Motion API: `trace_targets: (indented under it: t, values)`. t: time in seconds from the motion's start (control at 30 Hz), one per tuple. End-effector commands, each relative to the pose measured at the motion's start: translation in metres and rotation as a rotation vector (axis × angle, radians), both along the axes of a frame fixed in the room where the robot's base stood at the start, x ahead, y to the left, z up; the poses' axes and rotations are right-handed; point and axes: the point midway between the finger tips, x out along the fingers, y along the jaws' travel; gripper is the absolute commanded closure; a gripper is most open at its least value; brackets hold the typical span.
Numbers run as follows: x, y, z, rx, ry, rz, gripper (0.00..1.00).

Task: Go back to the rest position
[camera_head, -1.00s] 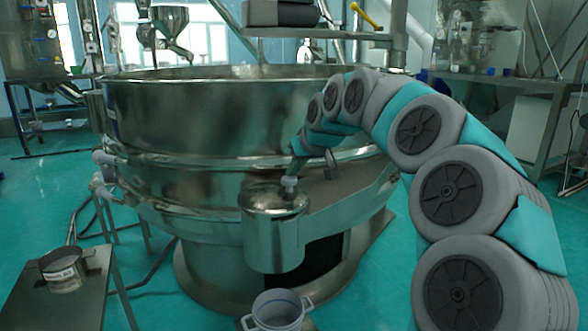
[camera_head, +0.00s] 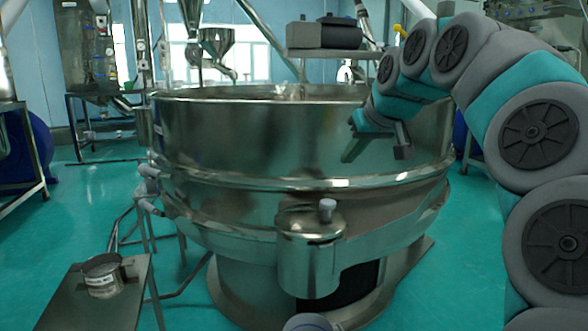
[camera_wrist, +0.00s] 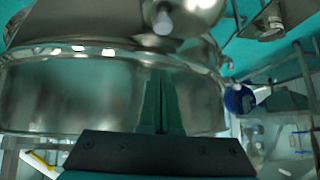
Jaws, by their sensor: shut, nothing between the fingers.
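My gripper (camera_head: 354,150) is raised at the right front of the steel sieve drum (camera_head: 230,135), with the drum wall behind it. In the wrist view the two narrow fingers of my gripper (camera_wrist: 160,80) are together with nothing between them. The sieve's outlet cylinder (camera_head: 308,262) with its lid and pale knob (camera_head: 327,206) stands below my gripper, apart from it. The knob (camera_wrist: 163,22) also shows at the top of the wrist view. My arm bends up and over from the right side of the head view.
A small labelled steel pot (camera_head: 103,280) stands on a metal stand (camera_head: 75,308) at lower left. A pale round top (camera_head: 307,322) shows below the outlet at the bottom edge. A dark box (camera_head: 325,36) sits on a shelf behind the drum.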

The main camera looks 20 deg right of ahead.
Motion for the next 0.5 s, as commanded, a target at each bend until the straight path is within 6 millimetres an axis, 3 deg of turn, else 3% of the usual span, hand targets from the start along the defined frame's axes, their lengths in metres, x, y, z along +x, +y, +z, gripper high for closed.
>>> trace_targets:
  t: [0.13, 0.23, 0.37, 0.5]
  values:
    - [-0.002, 0.006, -0.004, 0.000, 0.011, 0.008, 1.00]
    - [-0.010, 0.026, -0.018, -0.004, 0.048, 0.035, 1.00]
    - [-0.034, 0.070, -0.058, -0.013, 0.149, 0.091, 1.00]
    - [-0.075, 0.114, -0.112, -0.027, 0.281, 0.137, 1.00]
